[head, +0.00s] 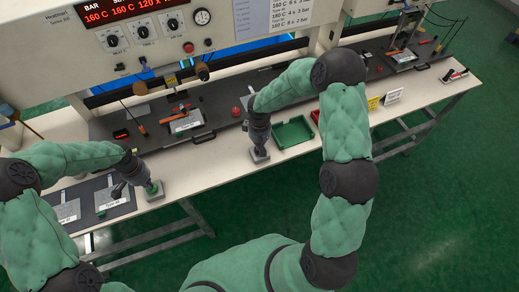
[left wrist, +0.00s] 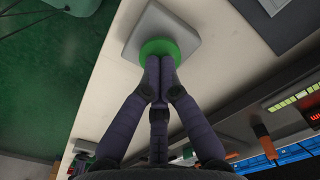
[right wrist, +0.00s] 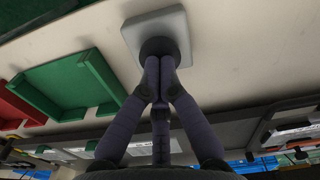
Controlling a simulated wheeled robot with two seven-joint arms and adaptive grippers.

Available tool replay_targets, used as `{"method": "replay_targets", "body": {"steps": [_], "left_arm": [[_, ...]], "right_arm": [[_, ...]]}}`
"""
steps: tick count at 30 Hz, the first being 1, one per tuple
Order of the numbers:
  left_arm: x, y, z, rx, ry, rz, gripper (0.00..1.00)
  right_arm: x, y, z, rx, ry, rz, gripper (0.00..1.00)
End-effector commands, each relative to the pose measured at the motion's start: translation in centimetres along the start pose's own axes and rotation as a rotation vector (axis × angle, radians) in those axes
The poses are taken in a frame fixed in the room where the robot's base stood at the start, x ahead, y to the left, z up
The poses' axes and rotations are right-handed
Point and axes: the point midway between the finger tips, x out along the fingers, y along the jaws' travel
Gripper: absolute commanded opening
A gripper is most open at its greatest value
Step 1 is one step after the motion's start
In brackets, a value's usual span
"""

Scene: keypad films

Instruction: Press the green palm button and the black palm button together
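The green palm button (left wrist: 160,47) sits on a grey square base (left wrist: 185,22) on the bench. In the head view the green button (head: 153,187) is at the left front. My left gripper (left wrist: 160,62) is shut and empty, its fingertips over the button, seemingly touching it. The black palm button (right wrist: 158,47) sits on a similar grey base (right wrist: 170,22). In the head view that base (head: 261,156) is near the front edge, the button mostly hidden by my right gripper (right wrist: 158,65). The right gripper is shut and empty, its fingertips at the black button; contact is hard to judge.
A green tray (head: 294,133) and a red tray (head: 316,117) stand right of the black button. A dark mat (head: 84,190) with labelled plates lies at the left. The press machine (head: 150,25) with gauges and knobs stands behind. The bench's front edge is close to both buttons.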

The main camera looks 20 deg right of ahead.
Motion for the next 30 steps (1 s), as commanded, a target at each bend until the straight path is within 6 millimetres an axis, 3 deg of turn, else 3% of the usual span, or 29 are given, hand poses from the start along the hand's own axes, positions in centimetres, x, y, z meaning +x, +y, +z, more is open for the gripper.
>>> {"method": "replay_targets", "body": {"steps": [30], "left_arm": [[1.1, 0.0, 0.1, 0.0, -0.001, 0.001, 0.0]], "right_arm": [[1.0, 0.0, 0.0, 0.0, 0.0, 0.0, 0.0]]}}
